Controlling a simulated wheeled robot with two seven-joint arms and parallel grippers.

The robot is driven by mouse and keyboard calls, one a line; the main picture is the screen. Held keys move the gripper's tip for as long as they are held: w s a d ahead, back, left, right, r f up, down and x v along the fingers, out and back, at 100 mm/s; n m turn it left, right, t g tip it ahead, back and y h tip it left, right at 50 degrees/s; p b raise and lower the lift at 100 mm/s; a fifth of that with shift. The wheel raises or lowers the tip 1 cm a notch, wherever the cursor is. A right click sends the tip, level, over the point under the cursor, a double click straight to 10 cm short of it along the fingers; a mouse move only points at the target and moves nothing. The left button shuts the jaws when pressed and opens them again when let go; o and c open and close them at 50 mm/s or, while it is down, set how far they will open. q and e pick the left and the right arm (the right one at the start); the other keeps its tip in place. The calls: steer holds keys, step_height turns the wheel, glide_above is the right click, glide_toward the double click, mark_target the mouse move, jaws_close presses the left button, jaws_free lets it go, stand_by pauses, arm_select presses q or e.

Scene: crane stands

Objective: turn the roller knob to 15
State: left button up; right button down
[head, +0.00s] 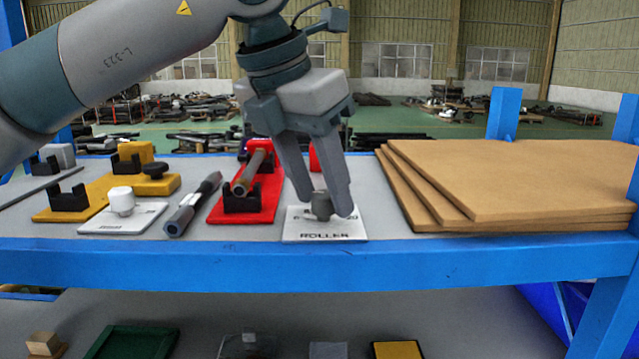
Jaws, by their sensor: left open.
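The roller knob (321,206) is a dark grey knob on a white plate (325,237) marked ROLLER, near the front edge of the bench. A scale is partly visible on the plate, with the gripper covering some of it; I cannot read the knob's setting. My left gripper (324,207) reaches down from above with its fingers open, one on each side of the knob in the picture. I cannot tell whether either finger touches the knob. My right gripper is not in view.
A red stand (265,197) with a brown tube, a dark grey tool (193,204) and a white knob on a plate (122,202) lie to the left. Stacked brown boards (520,180) fill the right. A blue rail (300,266) runs along the front.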

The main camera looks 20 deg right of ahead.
arm_select(q)
steer(key=c, duration=1)
steer(key=shift+c, duration=0.2)
